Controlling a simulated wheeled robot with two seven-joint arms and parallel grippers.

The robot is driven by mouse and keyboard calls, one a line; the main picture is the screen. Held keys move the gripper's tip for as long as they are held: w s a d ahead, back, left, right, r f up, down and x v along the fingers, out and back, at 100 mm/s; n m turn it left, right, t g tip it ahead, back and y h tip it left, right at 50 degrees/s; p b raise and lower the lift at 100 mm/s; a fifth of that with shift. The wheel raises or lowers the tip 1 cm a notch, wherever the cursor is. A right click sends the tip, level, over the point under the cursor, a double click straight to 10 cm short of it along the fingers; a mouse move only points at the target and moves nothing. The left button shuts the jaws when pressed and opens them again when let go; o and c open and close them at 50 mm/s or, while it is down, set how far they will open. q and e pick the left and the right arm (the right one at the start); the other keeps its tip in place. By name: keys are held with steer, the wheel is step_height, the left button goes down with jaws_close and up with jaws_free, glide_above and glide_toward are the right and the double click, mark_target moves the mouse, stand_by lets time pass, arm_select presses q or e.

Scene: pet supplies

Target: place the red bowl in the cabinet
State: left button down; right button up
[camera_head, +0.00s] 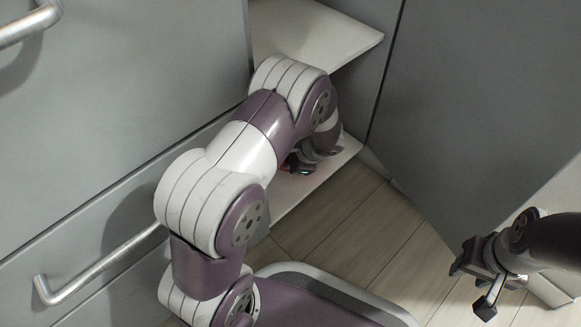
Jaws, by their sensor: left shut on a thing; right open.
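My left arm reaches into the open grey cabinet, between its upper shelf (318,30) and lower shelf (290,198). My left gripper (303,168) is low over the lower shelf, largely hidden by my own arm. It is shut on the red bowl, of which only a small red sliver (285,168) shows. I cannot tell whether the bowl touches the shelf. My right gripper (472,284) is open and empty at the lower right, over the floor and away from the cabinet.
A grey cabinet front (120,90) with metal bar handles (100,268) fills the left. A grey panel (480,95) stands to the right of the opening. The wooden floor (365,225) between the cabinet and my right gripper is clear.

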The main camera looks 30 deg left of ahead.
arm_select(q)
steer(key=c, duration=1.2)
jaws_free()
steer(key=shift+c, duration=0.2)
steer(key=p+v, duration=0.9)
steer(key=v, duration=0.3)
steer(key=shift+r, duration=0.2)
